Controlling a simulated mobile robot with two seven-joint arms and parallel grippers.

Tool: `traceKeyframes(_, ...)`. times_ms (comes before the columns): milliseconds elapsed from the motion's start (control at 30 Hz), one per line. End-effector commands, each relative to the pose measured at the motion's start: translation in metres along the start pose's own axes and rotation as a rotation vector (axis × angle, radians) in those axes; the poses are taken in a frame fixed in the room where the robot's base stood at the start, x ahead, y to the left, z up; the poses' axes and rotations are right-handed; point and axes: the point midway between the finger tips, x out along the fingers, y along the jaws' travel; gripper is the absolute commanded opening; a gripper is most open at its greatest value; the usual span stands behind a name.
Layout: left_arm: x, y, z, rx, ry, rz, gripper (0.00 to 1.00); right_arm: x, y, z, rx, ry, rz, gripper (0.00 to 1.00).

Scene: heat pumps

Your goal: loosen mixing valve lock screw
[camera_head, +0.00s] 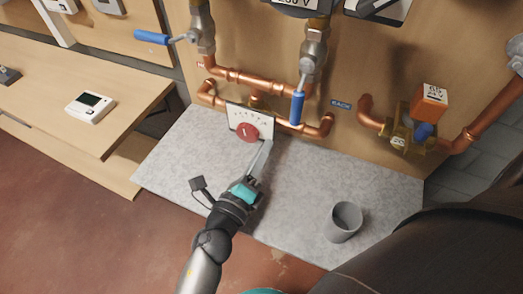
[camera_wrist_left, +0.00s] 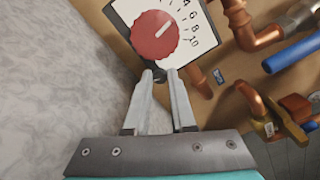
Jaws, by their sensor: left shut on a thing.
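The mixing valve shows a red round knob (camera_head: 248,131) on a white scale plate (camera_head: 236,115) in front of the copper pipes. In the left wrist view the red knob (camera_wrist_left: 155,36) and the numbered plate (camera_wrist_left: 198,12) are at the top. My left gripper (camera_head: 268,145) reaches up from below, its fingertips just below the knob. In the left wrist view the fingertips (camera_wrist_left: 160,76) are close together on a small dark lock screw (camera_wrist_left: 160,73) under the knob; the tips partly hide it. My right gripper is not in view.
A blue-handled valve (camera_head: 297,108) hangs right of the knob, another blue handle (camera_head: 150,37) is at upper left. An orange box (camera_head: 430,100) sits on pipework at right. A grey cup (camera_head: 344,222) stands on the grey slab (camera_head: 180,165). A wooden table (camera_head: 125,95) is at left.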

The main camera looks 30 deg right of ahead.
Motion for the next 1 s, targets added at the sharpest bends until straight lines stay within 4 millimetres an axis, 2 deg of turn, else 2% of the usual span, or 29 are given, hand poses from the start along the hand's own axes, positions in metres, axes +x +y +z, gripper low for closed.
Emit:
traceKeyframes(133, 0.000, 0.001, 0.000, 0.001, -0.001, 0.002, 0.00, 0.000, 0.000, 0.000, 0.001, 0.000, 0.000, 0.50)
traceKeyframes(167, 0.000, 0.001, 0.000, 0.001, -0.001, 0.002, 0.24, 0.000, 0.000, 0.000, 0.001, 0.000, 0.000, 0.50)
traceKeyframes(433, 0.000, 0.000, 0.000, 0.002, -0.001, 0.001, 0.53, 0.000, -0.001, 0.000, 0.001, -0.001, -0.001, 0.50)
traceKeyframes(767, -0.005, 0.001, 0.000, 0.001, 0.000, 0.002, 0.53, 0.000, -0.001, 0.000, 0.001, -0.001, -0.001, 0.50)
traceKeyframes(867, -0.017, 0.001, 0.000, 0.001, 0.000, 0.003, 0.53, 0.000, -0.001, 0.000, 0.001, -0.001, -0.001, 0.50)
traceKeyframes(1000, -0.044, 0.002, -0.001, 0.000, 0.001, 0.004, 0.53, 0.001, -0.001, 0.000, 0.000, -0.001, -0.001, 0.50)
